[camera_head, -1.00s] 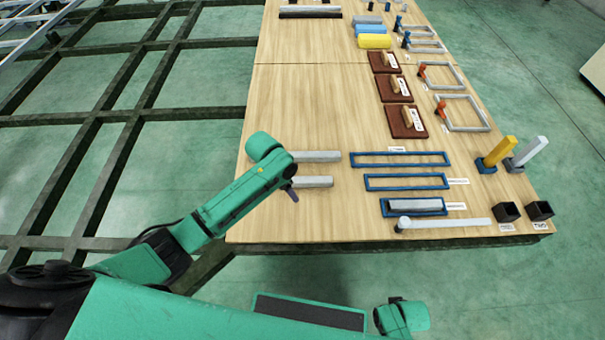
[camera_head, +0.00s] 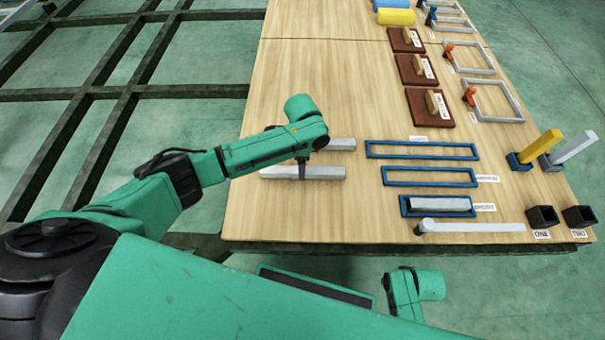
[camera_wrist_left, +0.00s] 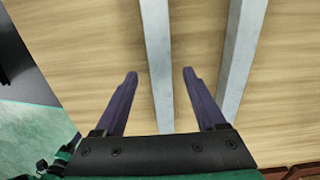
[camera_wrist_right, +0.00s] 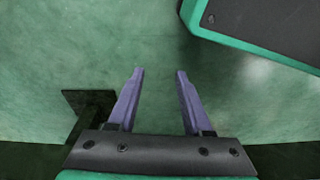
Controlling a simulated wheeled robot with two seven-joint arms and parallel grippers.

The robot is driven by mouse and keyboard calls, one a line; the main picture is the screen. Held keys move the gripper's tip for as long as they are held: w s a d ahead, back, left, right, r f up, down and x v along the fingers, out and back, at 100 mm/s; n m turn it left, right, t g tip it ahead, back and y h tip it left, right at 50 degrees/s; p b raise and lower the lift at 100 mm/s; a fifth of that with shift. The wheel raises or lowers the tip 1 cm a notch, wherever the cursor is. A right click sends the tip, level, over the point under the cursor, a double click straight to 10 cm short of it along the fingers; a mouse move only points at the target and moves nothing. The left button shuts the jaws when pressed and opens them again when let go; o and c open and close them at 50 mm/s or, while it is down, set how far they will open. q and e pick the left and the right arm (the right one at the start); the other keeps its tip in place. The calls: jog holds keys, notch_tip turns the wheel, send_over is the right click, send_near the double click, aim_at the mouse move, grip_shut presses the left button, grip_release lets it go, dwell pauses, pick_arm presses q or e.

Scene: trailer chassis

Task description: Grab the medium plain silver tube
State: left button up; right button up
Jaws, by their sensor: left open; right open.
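Two plain silver tubes lie side by side on the wooden table, a near one (camera_head: 325,173) and a far one (camera_head: 342,144), the far one partly hidden by my arm. I cannot tell which is the medium one. My left gripper (camera_head: 302,176) is over the near tube. In the left wrist view my left gripper (camera_wrist_left: 160,75) is open, with one tube (camera_wrist_left: 158,50) running between the fingers and the other tube (camera_wrist_left: 240,50) beyond the right finger. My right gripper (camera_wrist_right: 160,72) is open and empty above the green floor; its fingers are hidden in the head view.
Blue frames (camera_head: 422,143) lie right of the tubes, the nearest one (camera_head: 404,212) holding another silver tube (camera_head: 440,204). A white bar (camera_head: 470,227) lies near the front edge. Brown blocks (camera_head: 417,70) and black cups (camera_head: 543,217) stand further right.

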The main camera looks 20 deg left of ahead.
pick_arm(q)
notch_tip(320, 180, down, 2)
jog(key=shift+f, duration=0.2)
grip_shut()
jog(key=shift+w+r, duration=0.1)
pick_arm(e)
jog(key=shift+w+a+r, duration=0.15)
jog(key=shift+w+r, duration=0.1)
jog(key=shift+r, duration=0.2)
jog(key=shift+w+a+r, duration=0.15)
jog(key=shift+w+r, duration=0.05)
jog(key=shift+r, duration=0.2)
